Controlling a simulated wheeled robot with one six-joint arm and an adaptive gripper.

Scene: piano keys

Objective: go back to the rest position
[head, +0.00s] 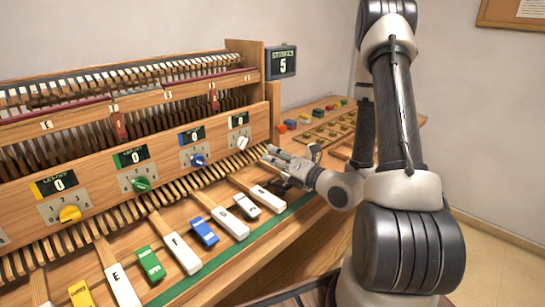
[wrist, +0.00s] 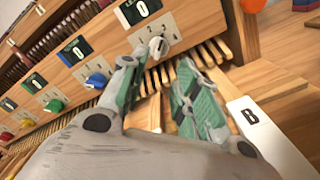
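My gripper (head: 277,160) is at the right end of the piano mechanism, above the keys and to the right of the white knob (head: 242,142). In the wrist view my gripper (wrist: 160,72) has its two green-padded fingers apart, with nothing held between them. The white knob also shows in the wrist view (wrist: 158,46), just beyond the fingertips. I cannot tell whether a finger touches it. A white key marked B (wrist: 265,130) lies to the right of the fingers.
Green (head: 142,185), blue (head: 198,160) and yellow (head: 70,214) knobs sit on the wooden panel. Several white and coloured keys lie below. A "STRIKES 5" display (head: 281,62) stands behind. A side table (head: 375,122) holds small parts.

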